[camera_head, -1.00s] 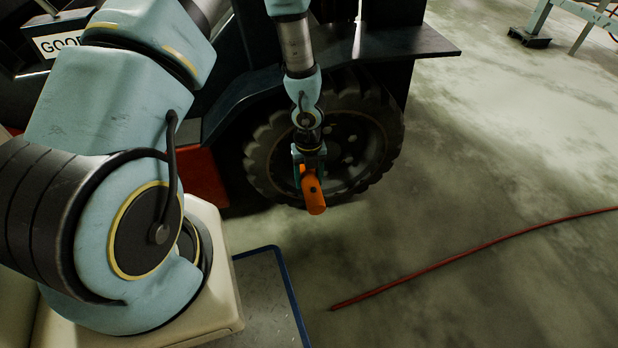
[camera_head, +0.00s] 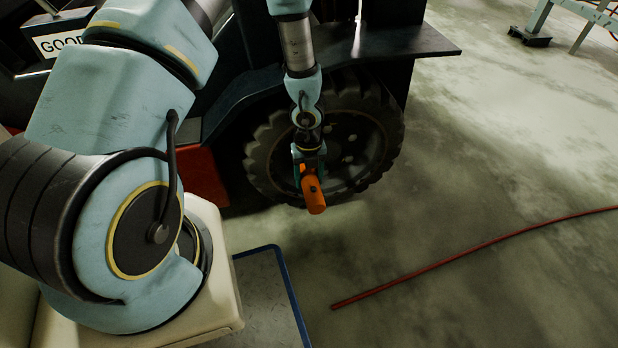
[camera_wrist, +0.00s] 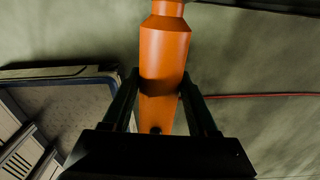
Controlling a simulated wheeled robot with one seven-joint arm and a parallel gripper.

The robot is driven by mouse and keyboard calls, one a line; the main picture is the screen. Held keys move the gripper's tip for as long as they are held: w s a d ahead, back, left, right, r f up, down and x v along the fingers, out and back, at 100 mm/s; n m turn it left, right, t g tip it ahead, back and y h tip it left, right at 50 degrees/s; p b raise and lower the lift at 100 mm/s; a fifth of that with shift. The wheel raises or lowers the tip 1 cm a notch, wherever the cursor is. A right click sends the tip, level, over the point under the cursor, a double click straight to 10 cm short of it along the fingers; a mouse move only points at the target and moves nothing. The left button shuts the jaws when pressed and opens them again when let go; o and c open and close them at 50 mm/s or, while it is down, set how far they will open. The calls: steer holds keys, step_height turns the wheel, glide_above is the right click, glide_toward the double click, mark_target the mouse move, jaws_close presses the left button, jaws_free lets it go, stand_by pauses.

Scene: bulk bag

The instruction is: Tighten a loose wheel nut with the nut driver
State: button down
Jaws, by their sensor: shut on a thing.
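The orange nut driver (camera_head: 315,195) is in my gripper (camera_head: 308,172), in front of the lower part of the wheel (camera_head: 370,135). In the wrist view the driver (camera_wrist: 165,55) stands between the two dark fingers (camera_wrist: 158,100), and the jaws are shut on it. The black wheel has a thick treaded tyre and a dark hub with several nuts. Which nut is loose cannot be told. My arm hides the left part of the hub.
A dark vehicle body with a fender plate (camera_head: 410,42) overhangs the wheel. A red hose (camera_head: 470,248) lies on the concrete floor at right. A blue-rimmed tray (camera_head: 283,275) is beside my base.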

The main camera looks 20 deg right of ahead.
mark_target(314, 192)
steer(key=shift+s+a+f+b, duration=0.15)
steer(key=shift+s+b, duration=1.35)
steer(key=shift+b, duration=0.9)
steer(key=shift+s+a+b, duration=0.2)
steer(key=shift+s+b, duration=1.15)
steer(key=shift+s, duration=0.1)
steer(key=shift+r, duration=0.2)
steer(key=shift+s, duration=0.15)
